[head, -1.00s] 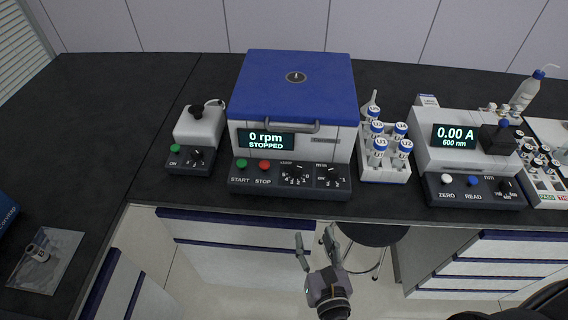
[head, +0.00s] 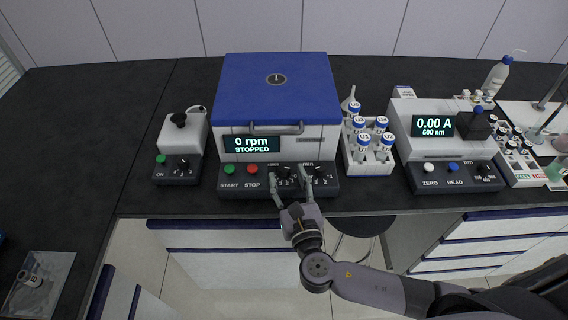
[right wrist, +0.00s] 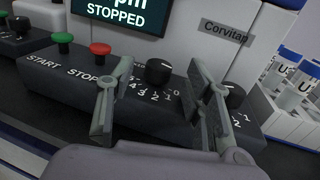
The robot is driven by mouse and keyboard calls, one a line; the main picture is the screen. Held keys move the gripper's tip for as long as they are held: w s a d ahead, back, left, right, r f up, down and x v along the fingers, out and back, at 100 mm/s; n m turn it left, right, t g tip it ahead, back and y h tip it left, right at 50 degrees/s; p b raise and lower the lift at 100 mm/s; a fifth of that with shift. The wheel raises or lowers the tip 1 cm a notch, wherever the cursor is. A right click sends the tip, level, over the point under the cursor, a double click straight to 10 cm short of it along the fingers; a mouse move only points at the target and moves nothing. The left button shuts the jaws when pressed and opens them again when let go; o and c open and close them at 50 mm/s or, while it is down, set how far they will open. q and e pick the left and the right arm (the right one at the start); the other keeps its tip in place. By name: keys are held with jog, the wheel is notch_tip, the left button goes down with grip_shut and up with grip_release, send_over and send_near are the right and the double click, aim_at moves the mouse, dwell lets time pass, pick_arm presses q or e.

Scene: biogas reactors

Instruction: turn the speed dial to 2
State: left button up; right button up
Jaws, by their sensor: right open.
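The centrifuge (head: 278,88) has a blue lid and a display reading 0 rpm, STOPPED. Its front panel carries a black left dial (head: 284,171) with a numbered scale and a black right dial (head: 319,174). Which one is labelled speed is too small to read. My right gripper (head: 289,180) is open in front of the panel. In the right wrist view, the left dial (right wrist: 158,72) lies between the open fingers (right wrist: 155,100), slightly beyond them, with no clear contact. The right dial (right wrist: 233,95) is partly behind the right finger. My left gripper is out of view.
Green START (head: 230,169) and red STOP (head: 252,169) buttons sit left of the dials. A small device (head: 182,140) with its own knob stands left. A tube rack (head: 372,168) and a photometer (head: 430,150) stand right. The bench front is clear.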

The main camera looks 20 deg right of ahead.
aim_at(286, 172)
jog(key=shift+w, duration=2)
jog(key=shift+d, duration=0.1)
jog(key=shift+c, duration=0.3)
grip_shut()
